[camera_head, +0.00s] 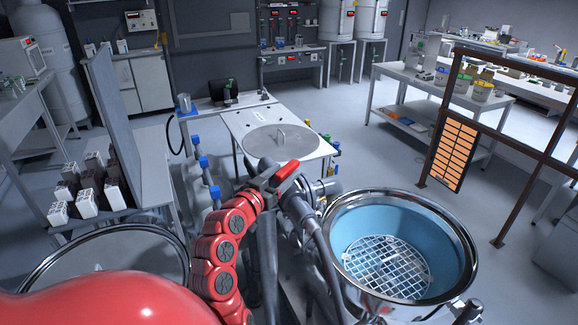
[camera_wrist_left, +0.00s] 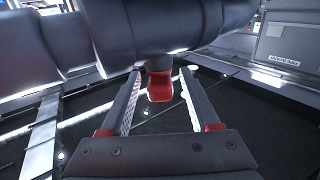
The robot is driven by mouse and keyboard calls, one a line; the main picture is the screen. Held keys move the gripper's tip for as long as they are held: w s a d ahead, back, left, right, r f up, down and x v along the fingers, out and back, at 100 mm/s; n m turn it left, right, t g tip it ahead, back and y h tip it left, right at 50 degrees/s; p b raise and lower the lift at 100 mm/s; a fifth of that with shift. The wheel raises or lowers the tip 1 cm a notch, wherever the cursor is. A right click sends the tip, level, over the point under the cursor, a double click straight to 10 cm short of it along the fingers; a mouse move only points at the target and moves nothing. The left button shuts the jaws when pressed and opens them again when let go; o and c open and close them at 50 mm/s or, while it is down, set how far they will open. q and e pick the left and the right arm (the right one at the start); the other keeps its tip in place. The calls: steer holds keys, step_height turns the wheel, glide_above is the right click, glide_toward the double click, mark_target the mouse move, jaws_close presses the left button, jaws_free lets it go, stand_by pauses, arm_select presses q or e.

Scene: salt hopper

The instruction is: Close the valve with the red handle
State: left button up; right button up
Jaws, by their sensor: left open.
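The red valve handle (camera_head: 287,171) sits on the grey pipework beside the hopper, slanting up to the right in the head view. In the left wrist view the red handle end (camera_wrist_left: 159,87) hangs below a thick dark pipe and lies between my two fingers. My left gripper (camera_head: 266,186) is open around it, with a visible gap on both sides in the wrist view (camera_wrist_left: 160,76). My red left arm reaches up from the bottom of the head view. The rest of the valve is partly hidden by the gripper and pipe. My right gripper is not in view.
The open steel hopper (camera_head: 455,225) with blue inside and a white grid stands right of the valve. A round-lidded tank (camera_head: 283,141) is behind it. Blue-capped pipes (camera_head: 204,162) stand close on the left. Open floor lies at the right.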

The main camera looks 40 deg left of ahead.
mark_target(297, 161)
arm_select(q)
steer(key=shift+w+a+p, duration=0.15)
steer(key=shift+w+p, duration=0.05)
steer(key=shift+w, duration=0.65)
steer(key=shift+w+a+p, duration=0.1)
steer(key=shift+w+p, duration=0.1)
steer(key=shift+w, duration=0.6)
jaws_close()
